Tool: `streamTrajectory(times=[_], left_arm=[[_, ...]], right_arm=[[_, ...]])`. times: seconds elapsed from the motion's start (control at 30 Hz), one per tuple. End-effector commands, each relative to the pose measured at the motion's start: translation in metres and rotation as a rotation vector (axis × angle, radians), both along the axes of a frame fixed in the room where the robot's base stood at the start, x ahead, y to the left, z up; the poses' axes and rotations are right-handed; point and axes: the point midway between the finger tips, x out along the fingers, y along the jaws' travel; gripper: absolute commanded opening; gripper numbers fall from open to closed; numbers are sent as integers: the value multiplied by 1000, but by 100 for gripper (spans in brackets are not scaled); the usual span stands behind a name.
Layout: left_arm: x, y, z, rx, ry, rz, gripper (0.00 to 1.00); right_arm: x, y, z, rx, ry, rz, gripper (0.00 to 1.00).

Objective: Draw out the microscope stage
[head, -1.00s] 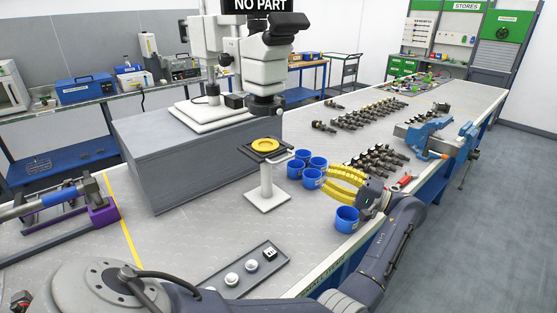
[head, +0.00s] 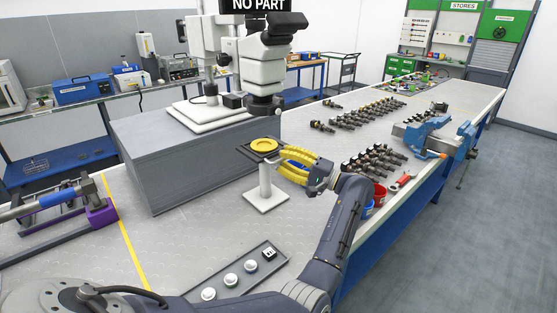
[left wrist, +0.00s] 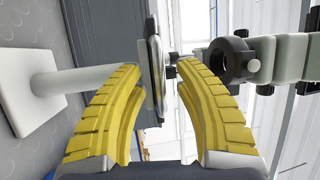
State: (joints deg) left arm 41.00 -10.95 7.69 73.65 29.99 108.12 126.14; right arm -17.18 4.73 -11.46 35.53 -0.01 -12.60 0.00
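The microscope stage (head: 263,147), a dark plate with a yellow disc on top, stands on a white post with a square white foot (head: 266,197). In the left wrist view the plate shows edge-on (left wrist: 155,62), with the white post at left. My left gripper (head: 284,156), with curved yellow fingers, is at the right side of the stage. Its two fingers are apart, one on each side of the plate's edge in the left wrist view (left wrist: 161,70). The stage handle is mostly hidden by the fingers, and I cannot tell whether they touch it. My right gripper is not in view.
The microscope (head: 265,70) stands on a large grey block (head: 185,160) behind the stage. A panel with white knobs (head: 230,280) lies in front. Several injectors (head: 370,115) and a blue vise (head: 430,137) lie right.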

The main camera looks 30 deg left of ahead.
Motion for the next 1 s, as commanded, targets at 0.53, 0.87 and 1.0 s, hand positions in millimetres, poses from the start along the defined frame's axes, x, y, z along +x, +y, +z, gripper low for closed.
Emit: streamTrajectory(times=[0.53,0.87,1.0], left_arm=[[1,2,1,0,0,-3,22],[1,2,1,0,1,-3,0],[1,2,1,0,1,-3,0]], right_arm=[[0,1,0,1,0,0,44],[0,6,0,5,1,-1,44],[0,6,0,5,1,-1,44]])
